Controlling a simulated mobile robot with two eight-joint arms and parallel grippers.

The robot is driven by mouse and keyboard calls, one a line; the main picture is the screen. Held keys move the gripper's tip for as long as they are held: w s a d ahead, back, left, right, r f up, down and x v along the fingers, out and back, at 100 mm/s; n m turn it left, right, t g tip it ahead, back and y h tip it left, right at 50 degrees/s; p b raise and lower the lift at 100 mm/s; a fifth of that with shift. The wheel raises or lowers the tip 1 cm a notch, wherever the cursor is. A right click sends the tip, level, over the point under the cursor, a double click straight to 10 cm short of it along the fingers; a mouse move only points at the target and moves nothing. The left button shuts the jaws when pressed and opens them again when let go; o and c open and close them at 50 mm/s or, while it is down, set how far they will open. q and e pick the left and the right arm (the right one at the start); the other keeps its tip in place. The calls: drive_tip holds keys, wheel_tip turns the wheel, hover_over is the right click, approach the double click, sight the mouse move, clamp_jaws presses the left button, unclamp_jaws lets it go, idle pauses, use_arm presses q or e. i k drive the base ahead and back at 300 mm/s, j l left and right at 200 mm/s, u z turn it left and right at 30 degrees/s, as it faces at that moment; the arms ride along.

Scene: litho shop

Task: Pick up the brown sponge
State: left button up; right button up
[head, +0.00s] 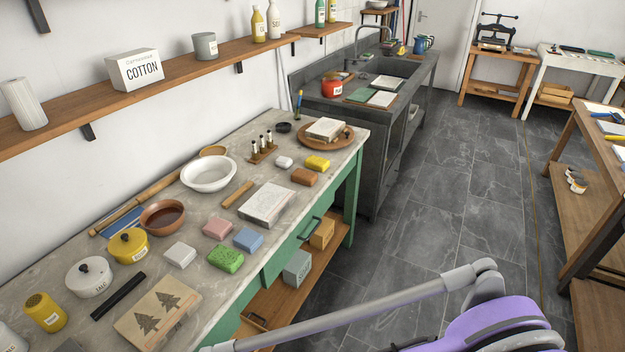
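The brown sponge (304,177) appears as a small orange-brown block lying flat on the stone-topped green workbench (233,201), near its right edge. A yellow block (317,163) lies just behind it, and a small white block (284,162) lies to its left. Nothing covers the sponge. A purple and grey arm of mine crosses the bottom right of the head view, well in front of the sponge and apart from it. Neither of my grippers shows in the head view.
A white stone slab (267,205) lies in front of the sponge. Pink (218,227), blue (248,240) and green (226,259) blocks lie nearer. A round wooden board (326,140) stands behind. The tiled floor (425,220) right of the bench is clear.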

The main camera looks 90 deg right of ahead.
sight(301, 176)
drive_tip(key=z, duration=3.15)
drive_tip(key=k+j+z, duration=0.1)
drive_tip(key=j+z, duration=0.2)
drive_tip(key=j, duration=0.35)
